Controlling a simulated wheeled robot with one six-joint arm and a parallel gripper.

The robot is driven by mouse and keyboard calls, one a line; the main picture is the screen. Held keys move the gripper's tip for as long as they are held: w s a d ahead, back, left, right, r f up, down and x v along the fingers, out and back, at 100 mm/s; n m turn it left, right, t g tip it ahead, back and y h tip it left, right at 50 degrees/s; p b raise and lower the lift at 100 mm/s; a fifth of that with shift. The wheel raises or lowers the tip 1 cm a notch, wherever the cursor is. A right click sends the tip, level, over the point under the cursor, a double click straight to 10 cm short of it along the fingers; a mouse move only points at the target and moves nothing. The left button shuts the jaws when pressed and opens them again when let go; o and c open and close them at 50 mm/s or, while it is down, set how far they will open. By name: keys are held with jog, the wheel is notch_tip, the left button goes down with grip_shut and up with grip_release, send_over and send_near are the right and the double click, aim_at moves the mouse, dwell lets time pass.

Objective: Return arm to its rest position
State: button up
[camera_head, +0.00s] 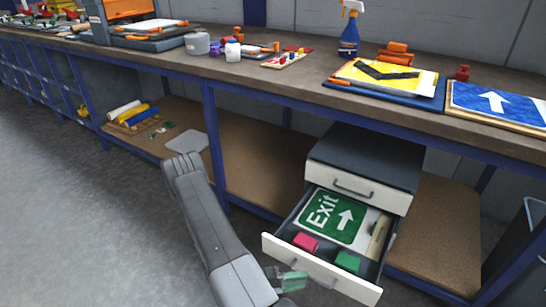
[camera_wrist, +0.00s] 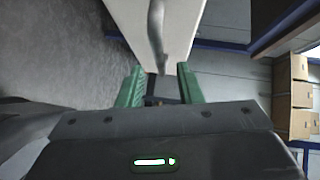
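My arm (camera_head: 217,232) reaches down in front of a drawer cabinet (camera_head: 365,160) under the workbench. My gripper (camera_head: 290,281) is close to the front of the open lower drawer (camera_head: 318,268). In the wrist view my gripper's green fingers (camera_wrist: 159,84) are apart, with nothing clearly held. The pale drawer front (camera_wrist: 180,25) and its grey handle (camera_wrist: 156,30) lie just beyond the fingertips. Whether the fingers touch the handle is not clear.
The open drawer holds a green Exit sign (camera_head: 330,217), a pink block (camera_head: 305,242) and a green block (camera_head: 347,261). The workbench (camera_head: 240,72) carries signs and a spray bottle (camera_head: 350,30). Blue bench legs (camera_head: 213,145) stand nearby. The floor (camera_head: 70,220) at left is clear.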

jog(key=shift+b+x, duration=0.4)
jog(key=shift+x, duration=2.25)
